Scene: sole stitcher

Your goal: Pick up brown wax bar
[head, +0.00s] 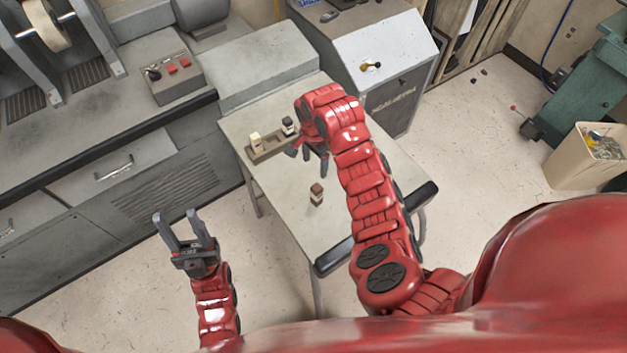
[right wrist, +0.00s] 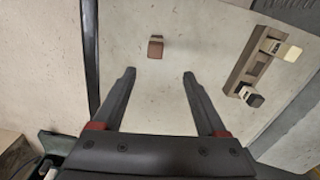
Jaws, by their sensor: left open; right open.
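The brown wax bar (head: 317,188) stands by itself on the grey table, with a brown top and a paler lower part. In the right wrist view the brown wax bar (right wrist: 155,46) lies beyond the fingertips, roughly in line with the gap between them. My right gripper (head: 308,158) is open and empty above the table, between the bar and the rack; its fingers also show in the right wrist view (right wrist: 159,73). My left gripper (head: 174,214) is open and empty, left of the table and away from the bar.
A brown rack (head: 268,148) holding a cream bar (head: 255,140) and a dark-topped bar (head: 288,125) sits at the table's far left. The grey table (head: 285,205) is clear around the brown bar. A dark padded bar (head: 334,257) edges the near side.

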